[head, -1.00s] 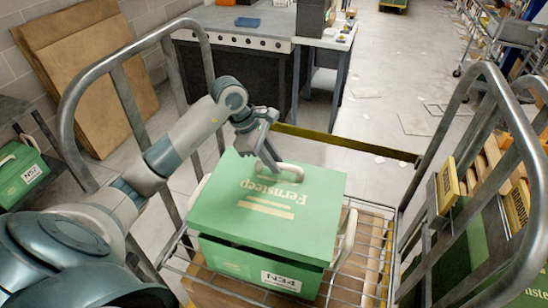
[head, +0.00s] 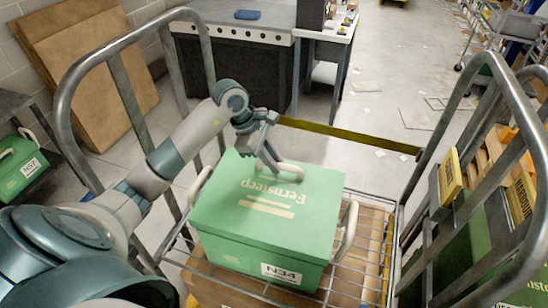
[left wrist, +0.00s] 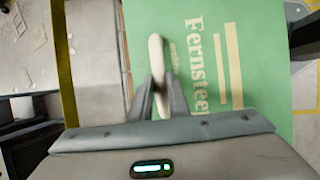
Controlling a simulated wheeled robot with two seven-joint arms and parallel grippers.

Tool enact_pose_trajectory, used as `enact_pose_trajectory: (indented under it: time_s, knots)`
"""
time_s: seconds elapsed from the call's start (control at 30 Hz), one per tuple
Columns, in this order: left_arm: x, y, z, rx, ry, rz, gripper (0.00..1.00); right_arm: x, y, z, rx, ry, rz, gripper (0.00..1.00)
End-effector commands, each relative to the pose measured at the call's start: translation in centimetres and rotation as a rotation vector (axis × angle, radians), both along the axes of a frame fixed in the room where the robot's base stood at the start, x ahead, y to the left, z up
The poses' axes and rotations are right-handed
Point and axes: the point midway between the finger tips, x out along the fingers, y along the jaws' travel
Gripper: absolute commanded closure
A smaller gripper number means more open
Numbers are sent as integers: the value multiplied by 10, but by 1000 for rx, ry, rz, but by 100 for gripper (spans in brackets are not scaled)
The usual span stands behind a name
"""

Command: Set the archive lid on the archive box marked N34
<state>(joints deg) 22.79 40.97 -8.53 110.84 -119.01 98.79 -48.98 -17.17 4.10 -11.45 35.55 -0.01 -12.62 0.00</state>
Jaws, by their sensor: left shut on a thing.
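The green archive lid (head: 262,205) with "Fernsteep" lettering lies over the top of the green archive box (head: 240,258), whose white label reads N34. No gap shows between lid and box along the front edge. My left gripper (head: 268,160) is at the lid's far edge, shut on its pale handle (head: 288,168). The left wrist view shows the fingers (left wrist: 158,98) on either side of the handle (left wrist: 156,58), with the lid (left wrist: 240,60) to the right. The far side of the seam is hidden. My right gripper is not in view.
The box stands on a wire-mesh cart (head: 375,225) with tall tubular rails (head: 125,90) at both sides. Another green box (head: 20,165), marked N57, sits at the left. A workbench (head: 235,45) stands behind. Boxes and yellow-labelled items (head: 450,180) are at the right.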

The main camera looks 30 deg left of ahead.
Motion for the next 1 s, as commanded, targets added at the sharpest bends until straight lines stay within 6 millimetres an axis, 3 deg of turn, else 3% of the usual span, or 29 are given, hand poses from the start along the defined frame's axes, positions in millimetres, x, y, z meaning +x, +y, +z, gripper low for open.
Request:
enact_pose_trajectory:
  time_s: [0.7,1.0]
  knots:
    - [0,0,-49,1,-1,0,100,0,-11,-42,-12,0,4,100]
    - [0,0,-60,0,0,1,100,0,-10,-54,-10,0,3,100]
